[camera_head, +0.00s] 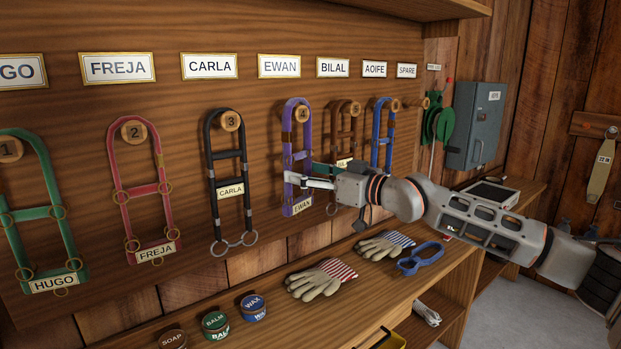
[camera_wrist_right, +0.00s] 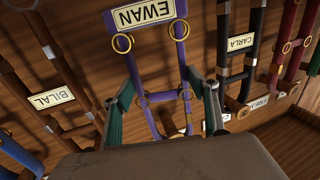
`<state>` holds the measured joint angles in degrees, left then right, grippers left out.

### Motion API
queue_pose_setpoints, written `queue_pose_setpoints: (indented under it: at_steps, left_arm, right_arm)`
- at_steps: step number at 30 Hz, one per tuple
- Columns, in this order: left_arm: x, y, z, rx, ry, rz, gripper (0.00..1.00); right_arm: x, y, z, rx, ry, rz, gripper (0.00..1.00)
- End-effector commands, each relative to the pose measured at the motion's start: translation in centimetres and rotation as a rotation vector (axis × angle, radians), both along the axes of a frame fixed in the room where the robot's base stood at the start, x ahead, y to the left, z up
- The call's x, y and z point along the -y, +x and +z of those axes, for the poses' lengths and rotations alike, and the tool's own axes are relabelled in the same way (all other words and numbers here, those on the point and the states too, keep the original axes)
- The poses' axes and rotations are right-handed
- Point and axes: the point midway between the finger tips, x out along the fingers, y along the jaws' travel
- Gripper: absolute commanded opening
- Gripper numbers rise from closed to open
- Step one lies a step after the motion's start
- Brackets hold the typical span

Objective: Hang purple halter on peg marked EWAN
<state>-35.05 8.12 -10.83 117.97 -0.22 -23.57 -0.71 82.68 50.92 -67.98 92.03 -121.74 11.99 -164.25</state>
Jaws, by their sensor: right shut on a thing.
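The purple halter (camera_head: 288,150) is upright below the EWAN sign (camera_head: 279,66), its tag reading EWAN at the bottom. Its top loop surrounds the round wooden peg numbered 4 (camera_head: 303,113); I cannot tell whether the strap rests on the peg. My right gripper (camera_head: 308,180) is shut on the halter at its lower half, coming from the right. In the right wrist view the purple halter (camera_wrist_right: 181,52) appears upside down, with the green-padded fingers of the right gripper (camera_wrist_right: 163,105) on either side of it. My left gripper is not in view.
A black CARLA halter (camera_head: 212,160) hangs to the left, and brown and blue halters (camera_head: 376,130) hang close on the right. Below, the bench holds gloves (camera_head: 322,279), a blue strap loop (camera_head: 420,259) and several tins (camera_head: 253,307). A grey box (camera_head: 473,125) is on the wall.

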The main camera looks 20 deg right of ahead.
Motion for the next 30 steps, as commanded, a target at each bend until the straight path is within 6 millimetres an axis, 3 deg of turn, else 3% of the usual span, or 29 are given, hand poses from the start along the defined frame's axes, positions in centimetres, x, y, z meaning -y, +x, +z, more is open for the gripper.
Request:
queue_pose_setpoints:
  at_steps: [12, 30]
  left_arm:
    - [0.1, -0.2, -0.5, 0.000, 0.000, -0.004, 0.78]
    - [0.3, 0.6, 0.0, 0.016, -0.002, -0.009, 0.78]
  right_arm:
    - [-0.6, 1.7, -0.7, 0.002, 0.001, 0.001, 0.28]
    - [-0.7, 1.8, -0.7, 0.004, 0.001, 0.000, 0.28]
